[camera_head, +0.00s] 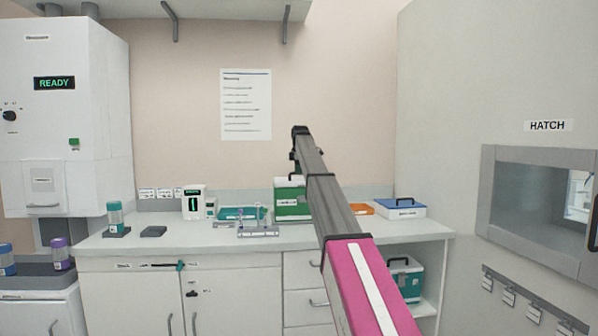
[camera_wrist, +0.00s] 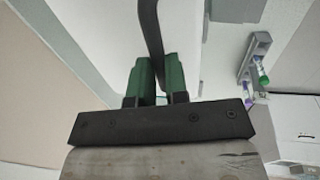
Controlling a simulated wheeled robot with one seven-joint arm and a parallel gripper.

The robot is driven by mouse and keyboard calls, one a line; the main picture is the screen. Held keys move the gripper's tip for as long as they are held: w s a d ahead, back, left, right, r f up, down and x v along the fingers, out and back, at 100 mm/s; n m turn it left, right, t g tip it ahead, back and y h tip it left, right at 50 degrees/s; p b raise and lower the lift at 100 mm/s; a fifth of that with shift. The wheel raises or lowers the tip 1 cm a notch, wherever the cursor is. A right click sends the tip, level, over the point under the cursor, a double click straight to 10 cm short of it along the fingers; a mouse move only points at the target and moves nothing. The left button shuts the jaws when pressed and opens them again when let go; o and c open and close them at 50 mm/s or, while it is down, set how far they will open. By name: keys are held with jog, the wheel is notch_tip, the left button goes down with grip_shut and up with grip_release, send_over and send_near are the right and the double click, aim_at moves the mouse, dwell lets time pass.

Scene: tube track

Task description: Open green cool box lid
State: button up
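The green cool box (camera_head: 291,209) stands on the back of the counter, with a pale lid that looks shut. My arm crosses in front of its right side. My gripper (camera_wrist: 160,80) has two green fingers, close together, one on each side of the handle with no clear gap. The fingertips are hidden from the head view. The pale lid (camera_wrist: 185,25) fills the area behind the handle in the wrist view.
A blue-lidded white box (camera_head: 405,210) and an orange item (camera_head: 360,209) lie to the right. A tube rack (camera_head: 258,230) stands in front left of the box. A teal box (camera_head: 406,278) sits on the shelf below. A wall hatch (camera_head: 540,205) is at right.

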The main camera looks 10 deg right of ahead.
jog(key=shift+w+r, duration=0.1)
grip_shut()
jog(key=shift+w+r, duration=0.55)
jog(key=shift+r, duration=0.2)
jog(key=w+r, duration=0.4)
jog(key=w, duration=0.1)
jog(key=shift+w+r, duration=0.1)
jog(key=o, duration=0.7)
grip_release()
jog(key=shift+o, duration=0.2)
